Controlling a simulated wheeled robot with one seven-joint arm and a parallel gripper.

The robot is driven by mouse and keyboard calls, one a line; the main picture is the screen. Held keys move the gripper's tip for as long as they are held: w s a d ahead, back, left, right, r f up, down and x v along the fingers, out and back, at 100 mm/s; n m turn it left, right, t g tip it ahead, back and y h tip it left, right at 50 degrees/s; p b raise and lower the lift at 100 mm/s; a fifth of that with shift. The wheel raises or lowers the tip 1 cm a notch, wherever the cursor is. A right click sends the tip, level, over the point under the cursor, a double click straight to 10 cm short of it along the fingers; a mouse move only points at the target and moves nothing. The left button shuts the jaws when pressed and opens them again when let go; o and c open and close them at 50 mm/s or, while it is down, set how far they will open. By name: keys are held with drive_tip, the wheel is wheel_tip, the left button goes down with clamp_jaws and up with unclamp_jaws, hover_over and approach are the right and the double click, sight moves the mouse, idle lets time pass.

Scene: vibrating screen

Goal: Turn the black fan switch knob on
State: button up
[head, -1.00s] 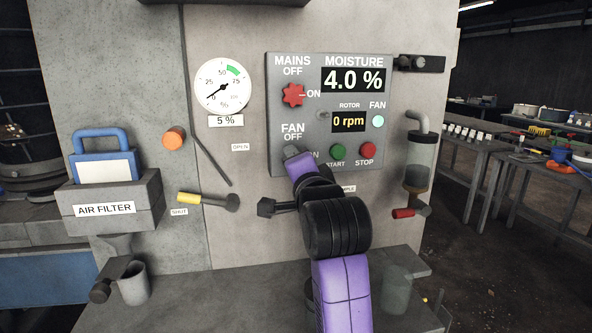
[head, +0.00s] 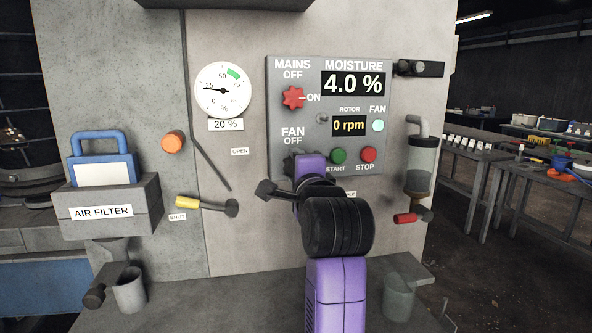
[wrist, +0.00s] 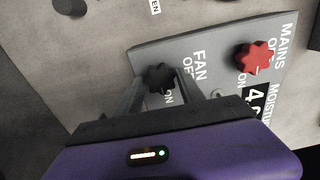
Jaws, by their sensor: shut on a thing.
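The black fan knob (wrist: 158,78) sits on the grey control panel (head: 380,145) under the FAN OFF label. In the head view only a dark part of the knob (head: 290,161) shows, left of my purple gripper (head: 296,165), which covers the ON label. In the wrist view my gripper (wrist: 160,84) has one finger on each side of the knob and is shut on it. The FAN and ON labels show beside the knob there. Where the knob's pointer lies is hard to tell. The round FAN lamp (head: 378,126) is pale cyan.
The red mains knob (head: 293,97) is above, with its mark toward ON. The green START (head: 338,156) and red STOP (head: 368,154) buttons are close right of my gripper. The dial (head: 222,90) label reads 20 %.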

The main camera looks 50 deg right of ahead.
drive_tip(key=o, duration=1.3)
drive_tip(key=b+v, duration=0.1)
drive_tip(key=v, duration=0.6)
drive_tip(key=shift+s+a, duration=0.2)
drive_tip(key=shift+s, duration=0.15)
